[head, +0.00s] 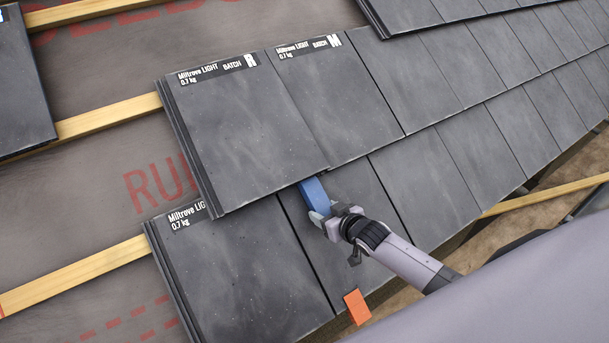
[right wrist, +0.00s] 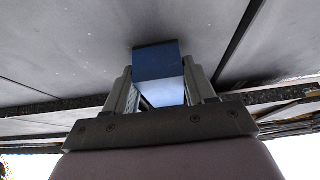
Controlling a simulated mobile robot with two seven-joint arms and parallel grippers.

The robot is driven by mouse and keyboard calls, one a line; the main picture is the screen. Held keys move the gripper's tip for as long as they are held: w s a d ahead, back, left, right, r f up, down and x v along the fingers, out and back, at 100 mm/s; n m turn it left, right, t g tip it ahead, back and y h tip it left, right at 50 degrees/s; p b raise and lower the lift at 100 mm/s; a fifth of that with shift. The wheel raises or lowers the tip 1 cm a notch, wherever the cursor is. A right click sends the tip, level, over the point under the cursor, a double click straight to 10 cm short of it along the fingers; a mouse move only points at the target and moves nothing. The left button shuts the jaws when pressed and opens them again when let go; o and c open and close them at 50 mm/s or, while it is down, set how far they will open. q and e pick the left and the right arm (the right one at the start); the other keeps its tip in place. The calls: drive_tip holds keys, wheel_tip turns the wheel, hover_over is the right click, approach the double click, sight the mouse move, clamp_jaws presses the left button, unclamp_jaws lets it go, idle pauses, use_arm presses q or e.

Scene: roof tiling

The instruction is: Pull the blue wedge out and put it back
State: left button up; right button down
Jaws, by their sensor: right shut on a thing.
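The blue wedge (head: 314,195) lies at the lower edge of the upper tile row, on a dark tile of the row below. Its upper end meets the edge of the tile marked R (head: 240,125); I cannot tell how much of it is under that tile. My right gripper (head: 322,213) is shut on the wedge's lower end. In the right wrist view the wedge (right wrist: 157,65) sits between the two fingers of my right gripper (right wrist: 162,93), its far end against the dark tile. My left gripper is not in view.
The tile marked M (head: 335,95) lies right of the R tile. An orange piece (head: 357,307) sticks out at the lower tile edge. Wooden battens (head: 75,274) cross the bare underlay at the left. More tiles cover the upper right.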

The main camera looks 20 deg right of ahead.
drive_tip(key=shift+s+d+f, duration=0.1)
drive_tip(key=shift+s+f, duration=0.3)
drive_tip(key=shift+s, duration=0.3)
drive_tip(key=shift+s+d+f, duration=0.1)
drive_tip(key=shift+s+f, duration=0.35)
drive_tip(key=shift+s, duration=0.2)
drive_tip(key=shift+s+d+f, duration=0.1)
drive_tip(key=shift+s+f, duration=0.3)
drive_tip(key=shift+s, duration=0.3)
drive_tip(key=shift+s+d+f, duration=0.15)
drive_tip(key=shift+s+f, duration=0.35)
drive_tip(key=shift+s, duration=0.35)
drive_tip(key=shift+s+d+f, duration=0.15)
drive_tip(key=shift+s+f, duration=0.35)
drive_tip(key=shift+s, duration=0.3)
drive_tip(key=shift+s+d+f, duration=0.15)
drive_tip(key=shift+s+f, duration=0.35)
drive_tip(key=shift+s, duration=0.35)
drive_tip(key=r+p, duration=0.1)
drive_tip(key=p, duration=0.1)
drive_tip(key=s+r+p, duration=0.1)
drive_tip(key=r+p, duration=0.1)
drive_tip(key=shift+s+d, duration=0.1)
drive_tip(key=shift+s, duration=0.1)
drive_tip(key=shift+s+r+p, duration=0.55)
drive_tip(key=shift+r+p, duration=0.15)
drive_tip(key=shift+p, duration=0.15)
